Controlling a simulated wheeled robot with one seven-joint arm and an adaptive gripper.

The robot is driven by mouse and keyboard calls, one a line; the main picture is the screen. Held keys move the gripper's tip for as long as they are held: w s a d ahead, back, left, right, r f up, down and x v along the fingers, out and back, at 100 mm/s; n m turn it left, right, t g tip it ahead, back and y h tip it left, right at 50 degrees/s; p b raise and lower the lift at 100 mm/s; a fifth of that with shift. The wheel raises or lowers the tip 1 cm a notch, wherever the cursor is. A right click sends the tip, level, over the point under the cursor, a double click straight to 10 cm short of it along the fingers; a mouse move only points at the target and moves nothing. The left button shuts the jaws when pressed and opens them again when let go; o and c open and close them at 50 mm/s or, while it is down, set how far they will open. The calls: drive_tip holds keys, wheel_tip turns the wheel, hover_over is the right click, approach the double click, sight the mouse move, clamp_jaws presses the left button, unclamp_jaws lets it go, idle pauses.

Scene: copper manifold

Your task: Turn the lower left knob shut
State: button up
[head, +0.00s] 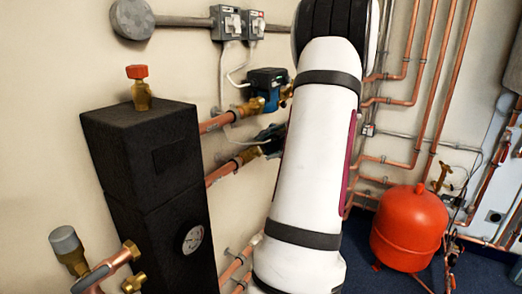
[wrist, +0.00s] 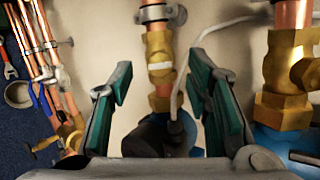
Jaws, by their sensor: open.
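My gripper (wrist: 160,80) is open in the wrist view, its two teal-padded fingers apart. Between them runs a vertical copper pipe with a brass fitting (wrist: 160,58). Below the fitting, a dark rounded part (wrist: 152,138) lies between the fingers, partly hidden by the gripper body. I cannot tell whether it is the lower left knob. No finger clearly touches it. In the head view my white arm covers the middle, and a dark shape (head: 270,138) shows at its left edge by the lower pipe's brass fitting (head: 248,155).
A blue pump (head: 267,83) sits on the upper pipe. It also shows right of my fingers in the wrist view (wrist: 268,140), near a brass valve (wrist: 285,88). A black manifold block (head: 150,150) stands left. A red tank (head: 408,228) stands right, near copper pipes.

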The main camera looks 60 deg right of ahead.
drive_tip(key=v, duration=0.8)
drive_tip(key=shift+s, duration=0.15)
